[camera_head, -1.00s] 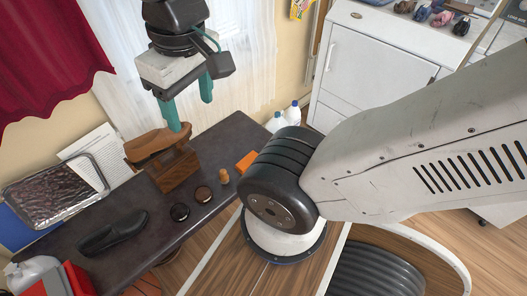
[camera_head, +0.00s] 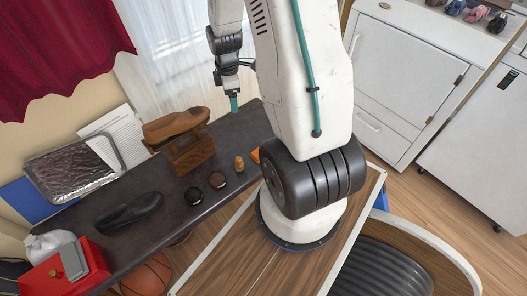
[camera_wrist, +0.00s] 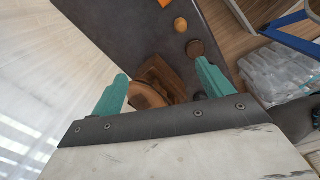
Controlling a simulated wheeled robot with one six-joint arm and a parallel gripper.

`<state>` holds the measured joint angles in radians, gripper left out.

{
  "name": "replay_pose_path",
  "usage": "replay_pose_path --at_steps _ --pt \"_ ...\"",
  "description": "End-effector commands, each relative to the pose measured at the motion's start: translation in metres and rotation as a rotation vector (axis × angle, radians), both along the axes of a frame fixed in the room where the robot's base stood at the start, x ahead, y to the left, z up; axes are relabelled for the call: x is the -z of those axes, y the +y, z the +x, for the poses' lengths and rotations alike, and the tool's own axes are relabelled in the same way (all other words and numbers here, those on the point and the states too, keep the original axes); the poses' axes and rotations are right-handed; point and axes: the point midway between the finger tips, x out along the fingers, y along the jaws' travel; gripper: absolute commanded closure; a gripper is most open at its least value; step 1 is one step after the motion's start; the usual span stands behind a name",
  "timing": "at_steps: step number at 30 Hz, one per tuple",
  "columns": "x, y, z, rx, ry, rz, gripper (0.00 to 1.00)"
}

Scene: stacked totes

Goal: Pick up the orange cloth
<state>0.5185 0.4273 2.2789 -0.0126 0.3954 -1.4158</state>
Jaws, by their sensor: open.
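The orange cloth (camera_head: 255,155) lies on the dark table near its right end. In the head view my arm covers most of it. In the wrist view only a small orange piece (camera_wrist: 163,3) shows at the top edge. My gripper (camera_head: 234,103) is over the back part of the table, near the window. In the wrist view my gripper (camera_wrist: 162,70) has its two teal fingers spread wide with nothing held between them. The cloth is apart from the fingers, beyond them.
A wooden shoe-shine box (camera_head: 192,154) with a brown shoe on top stands on the table. Two round tins (camera_head: 217,180), a small wooden knob (camera_head: 239,162) and a black shoe (camera_head: 128,213) lie around it. A foil-like tray (camera_head: 75,168) is at left. A white cabinet (camera_head: 400,75) stands at right.

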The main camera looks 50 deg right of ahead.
Motion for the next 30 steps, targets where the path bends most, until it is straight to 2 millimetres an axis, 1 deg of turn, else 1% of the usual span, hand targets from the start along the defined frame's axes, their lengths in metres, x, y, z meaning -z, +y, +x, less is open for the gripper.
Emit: replay_pose_path --at_steps 1,2,3,5,6,8,9,12,15,18,23,29,30 --pt "0.031 -0.014 -0.006 -0.040 0.016 0.007 0.21" --pt "0.047 -0.021 -0.009 -0.072 0.019 0.008 0.21" --pt "0.069 -0.030 -0.014 -0.113 0.023 0.010 0.21" --pt "0.101 -0.042 -0.022 -0.174 0.027 0.011 0.21" --pt "0.121 -0.049 -0.029 -0.213 0.030 0.013 0.21" --pt "0.150 -0.058 -0.039 -0.267 0.033 0.014 0.21" --pt "0.167 -0.061 -0.046 -0.302 0.035 0.016 0.21" --pt "0.201 -0.069 -0.061 -0.370 0.037 0.017 0.21" --pt "0.224 -0.071 -0.072 -0.419 0.037 0.017 0.21" --pt "0.237 -0.073 -0.078 -0.443 0.037 0.017 0.21" --pt "0.254 -0.073 -0.080 -0.454 0.038 0.018 0.21" --pt "0.276 -0.075 -0.077 -0.453 0.038 0.018 0.21" --pt "0.282 -0.075 -0.075 -0.453 0.038 0.018 0.21"
